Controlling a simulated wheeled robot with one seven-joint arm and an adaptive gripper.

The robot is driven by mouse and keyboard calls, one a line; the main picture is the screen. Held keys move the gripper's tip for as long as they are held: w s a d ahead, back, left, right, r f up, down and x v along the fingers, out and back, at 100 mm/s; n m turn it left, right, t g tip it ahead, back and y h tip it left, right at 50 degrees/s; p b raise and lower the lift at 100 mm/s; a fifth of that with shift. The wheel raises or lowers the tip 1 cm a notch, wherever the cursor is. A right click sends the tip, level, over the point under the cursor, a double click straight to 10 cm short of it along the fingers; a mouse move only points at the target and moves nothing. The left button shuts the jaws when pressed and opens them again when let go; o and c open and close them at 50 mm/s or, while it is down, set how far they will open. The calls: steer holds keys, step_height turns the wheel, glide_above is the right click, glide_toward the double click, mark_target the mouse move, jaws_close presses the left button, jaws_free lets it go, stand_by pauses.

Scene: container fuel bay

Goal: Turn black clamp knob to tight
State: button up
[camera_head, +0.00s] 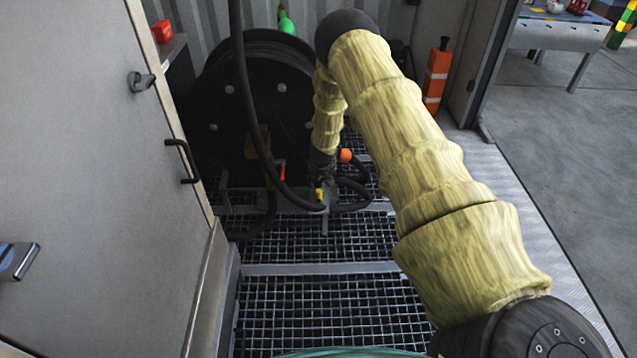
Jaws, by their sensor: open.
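My arm, in a yellow sleeve, reaches over the grating and bends down toward the hose reel. My gripper (321,178) is small and dark at its end, pointing down, and is open. It is just above a grey metal bracket (325,207) with a small yellow part (319,193), where black hoses come together. I cannot tell whether it touches anything there. I cannot make out the black clamp knob; it may be hidden by my gripper or too small and dark against the hoses.
A big black hose reel (215,130) stands behind, with a black hose (242,70) hanging in front. An orange ball (345,155) is right of my gripper. A grey cabinet (90,180) closes off the left. Metal grating (325,310) is clear in front. An orange post (436,75) stands back right.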

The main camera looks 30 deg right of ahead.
steer(key=shift+x, duration=0.8)
steer(key=c, duration=1)
steer(key=shift+d+n, duration=0.1)
steer(key=shift+n, duration=0.2)
steer(key=shift+n+y, duration=0.6)
steer(key=shift+n, duration=0.6)
steer(key=o, duration=1)
